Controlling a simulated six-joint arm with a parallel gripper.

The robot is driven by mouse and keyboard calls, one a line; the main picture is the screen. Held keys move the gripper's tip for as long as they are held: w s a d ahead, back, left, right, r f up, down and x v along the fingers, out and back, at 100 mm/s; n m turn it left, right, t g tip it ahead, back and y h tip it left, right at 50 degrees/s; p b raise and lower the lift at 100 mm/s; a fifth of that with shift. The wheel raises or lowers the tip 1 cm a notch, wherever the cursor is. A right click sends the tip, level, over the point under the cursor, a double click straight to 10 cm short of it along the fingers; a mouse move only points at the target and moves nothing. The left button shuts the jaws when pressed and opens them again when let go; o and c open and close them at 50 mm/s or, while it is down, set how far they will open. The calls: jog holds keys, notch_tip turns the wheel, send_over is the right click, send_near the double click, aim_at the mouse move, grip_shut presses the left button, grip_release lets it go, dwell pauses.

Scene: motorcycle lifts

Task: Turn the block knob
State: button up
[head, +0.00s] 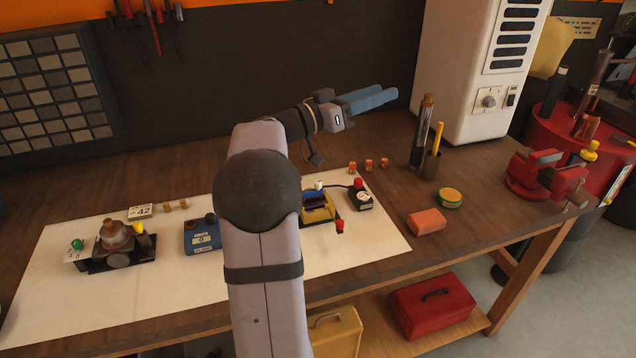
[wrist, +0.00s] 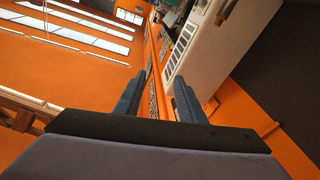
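Several knobs show in the head view, and I cannot tell for sure which one is the block knob. A blue box (head: 202,238) with a black knob (head: 211,217) on top stands on the white sheet, left of my arm. Right of my arm is a yellow and blue block (head: 318,211) with a pale knob (head: 318,185) on top, partly hidden by the arm. My gripper (head: 376,97) is raised well above the bench, pointing right, away from these. In the wrist view my gripper (wrist: 157,90) has its two blue fingers apart with nothing between them.
A black box with a red button (head: 359,197) stands beside the yellow block. A fixture with a round metal part (head: 116,235) is at left. An orange block (head: 426,221), a green tin (head: 448,198), a pen cup (head: 430,165), a white cabinet (head: 470,60) and a red vise (head: 548,178) are at right.

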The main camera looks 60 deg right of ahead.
jog(key=w+a+f+n+t+h, duration=0.1)
jog(key=w+f+n+t, duration=0.35)
jog(key=f, duration=0.35)
jog(key=w+a+f+n+t+h, duration=0.1)
jog(key=w+f+n+t, duration=0.3)
jog(key=f, duration=0.4)
jog(key=t+y, duration=0.4)
jog(key=t, duration=0.2)
send_near(318, 182)
jog(key=d, duration=0.1)
jog(key=w+d, duration=0.1)
jog(key=shift+d+f+m+g, duration=0.25)
jog(key=shift+d+f+m, duration=0.1)
jog(key=shift+f+m, duration=0.1)
jog(key=shift+m, duration=0.3)
jog(key=shift+d, duration=0.1)
jog(key=shift+p+x, duration=1)
jog(key=shift+x, duration=2.55)
